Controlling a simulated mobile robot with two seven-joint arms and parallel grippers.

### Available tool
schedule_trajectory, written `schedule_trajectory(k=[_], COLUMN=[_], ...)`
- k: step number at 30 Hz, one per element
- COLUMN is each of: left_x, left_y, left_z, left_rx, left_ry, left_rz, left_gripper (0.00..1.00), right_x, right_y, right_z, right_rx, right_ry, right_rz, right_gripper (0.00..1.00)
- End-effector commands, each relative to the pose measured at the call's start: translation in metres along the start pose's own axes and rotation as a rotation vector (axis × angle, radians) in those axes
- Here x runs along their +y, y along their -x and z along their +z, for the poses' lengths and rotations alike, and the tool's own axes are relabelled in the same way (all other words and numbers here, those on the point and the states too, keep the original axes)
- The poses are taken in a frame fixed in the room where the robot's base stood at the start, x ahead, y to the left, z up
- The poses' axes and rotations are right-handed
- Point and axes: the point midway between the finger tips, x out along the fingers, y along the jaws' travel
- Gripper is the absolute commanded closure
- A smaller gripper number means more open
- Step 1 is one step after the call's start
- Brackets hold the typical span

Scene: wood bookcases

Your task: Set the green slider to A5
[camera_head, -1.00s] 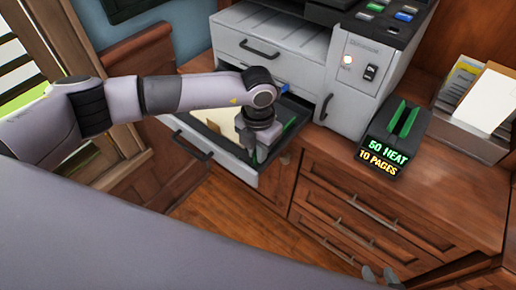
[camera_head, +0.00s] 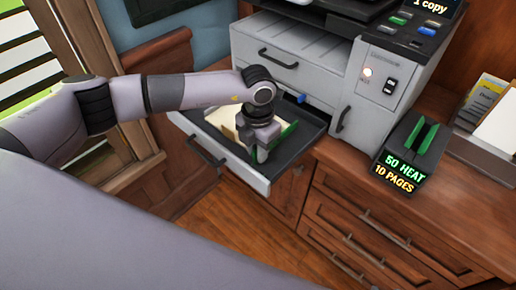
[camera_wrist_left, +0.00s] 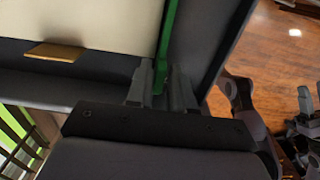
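The printer's paper tray (camera_head: 207,148) is pulled open in the head view and holds cream paper (camera_head: 222,120). The green slider (camera_head: 286,134) is an upright strip at the tray's right side; the wrist view shows it as a green bar (camera_wrist_left: 169,30) along the paper's edge. My left gripper (camera_head: 260,156) is down in the tray at the slider's near end. In the wrist view its two fingers (camera_wrist_left: 160,88) close in from both sides on the end of the green bar. The gripper hides part of the slider and any size marks.
The grey printer (camera_head: 296,70) stands behind the tray. A black stand with green fins (camera_head: 411,150) reads "50 HEAT, 10 PAGES" on the wooden cabinet (camera_head: 365,205). A paper holder (camera_head: 480,150) is at the right. A tan tab (camera_wrist_left: 55,51) lies at the paper's edge.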

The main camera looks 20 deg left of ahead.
Motion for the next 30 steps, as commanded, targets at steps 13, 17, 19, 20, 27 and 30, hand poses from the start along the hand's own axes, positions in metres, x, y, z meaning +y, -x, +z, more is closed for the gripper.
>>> schedule_trajectory(k=[13, 17, 19, 20, 27, 30], left_x=[0.0, 0.0, 0.0, 0.0, 0.0, 0.0], left_y=[0.058, 0.069, 0.071, 0.072, 0.072, 0.071], left_z=[0.001, 0.0, 0.0, 0.0, 0.0, 0.0], left_rx=[-0.004, -0.001, -0.001, -0.001, 0.0, 0.0], left_ry=[0.0, 0.001, 0.001, 0.001, 0.001, 0.001], left_rz=[0.001, 0.0, 0.0, 0.0, 0.0, 0.0], left_gripper=[0.79, 0.79, 0.79, 0.79, 0.79, 0.79], right_x=[0.0, 0.0, 0.0, 0.0, 0.0, 0.0], right_y=[-0.004, -0.004, -0.004, -0.004, -0.004, -0.004], right_z=[0.005, 0.005, 0.005, 0.005, 0.005, 0.005], right_rx=[0.0, 0.0, 0.0, 0.0, 0.0, 0.0], right_ry=[0.0, 0.0, 0.0, 0.0, 0.0, 0.0], right_rz=[0.0, 0.0, 0.0, 0.0, 0.0, 0.0], right_gripper=[0.57, 0.57, 0.57, 0.57, 0.57, 0.57])
